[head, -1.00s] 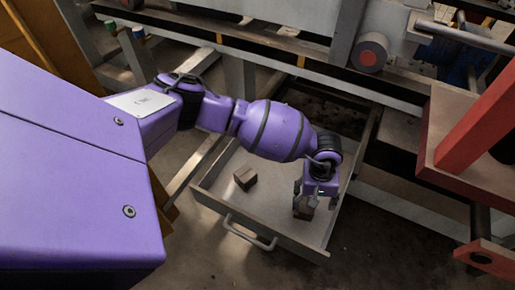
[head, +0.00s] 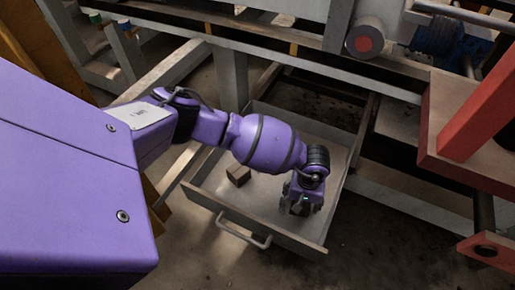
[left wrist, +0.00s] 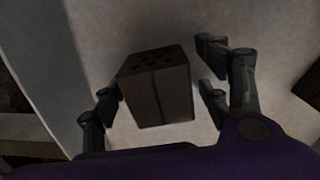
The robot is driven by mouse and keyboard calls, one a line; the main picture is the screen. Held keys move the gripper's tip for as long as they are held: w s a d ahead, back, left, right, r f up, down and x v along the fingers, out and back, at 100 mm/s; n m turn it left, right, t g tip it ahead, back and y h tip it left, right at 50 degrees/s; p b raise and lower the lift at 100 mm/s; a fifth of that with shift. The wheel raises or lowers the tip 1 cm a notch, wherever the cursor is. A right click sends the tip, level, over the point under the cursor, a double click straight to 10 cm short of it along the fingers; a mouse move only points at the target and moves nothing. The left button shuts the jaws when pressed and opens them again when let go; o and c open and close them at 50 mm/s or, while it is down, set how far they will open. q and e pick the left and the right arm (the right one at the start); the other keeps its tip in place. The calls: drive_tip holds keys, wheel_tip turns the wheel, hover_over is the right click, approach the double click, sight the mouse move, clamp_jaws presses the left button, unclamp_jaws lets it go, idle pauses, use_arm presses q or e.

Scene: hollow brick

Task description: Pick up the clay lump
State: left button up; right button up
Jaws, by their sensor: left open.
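A brown block (left wrist: 157,87) with small holes in its top stands in the open drawer (head: 228,205), seen in the left wrist view. My left gripper (left wrist: 158,82) is open, with its fingers on either side of this block. The left finger is very close to it; I cannot tell if it touches. The right finger is apart from it. In the head view my left gripper (head: 300,203) points down into the drawer and hides most of this block. A second brown block (head: 238,174) lies to its left. Nothing clearly looks like a rounded clay lump. My right gripper is not in view.
The drawer's front wall with its handle (head: 243,235) and its side walls surround the gripper. A grey frame beam (head: 330,67) runs behind. A red structure (head: 470,120) stands at the right. The drawer floor between the blocks is bare.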

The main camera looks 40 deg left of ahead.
use_arm(q)
drive_tip(key=shift+w+r, duration=0.15)
drive_tip(key=c, duration=1.4)
drive_tip(key=shift+o, duration=0.2)
